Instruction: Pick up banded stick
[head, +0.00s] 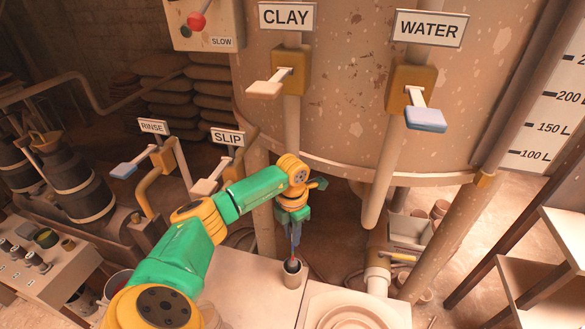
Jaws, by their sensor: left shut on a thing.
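The banded stick (294,243) is a thin upright stick in the head view, just below my left gripper (293,222). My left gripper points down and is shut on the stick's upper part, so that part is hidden. The stick's lower end reaches down to a small pale cup (291,281) on the table, where a dark round shape shows at the mouth. I cannot tell whether the stick touches the cup. Its bands are too small to make out clearly. My right gripper is not in view.
The pale table (243,285) carries a round plate-like wheel (352,315) right of the cup. A large tank (345,90) stands behind, with the CLAY lever (265,89) and WATER lever (426,119). The SLIP lever (204,186) is close to my left arm. Shelves (545,260) stand at right.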

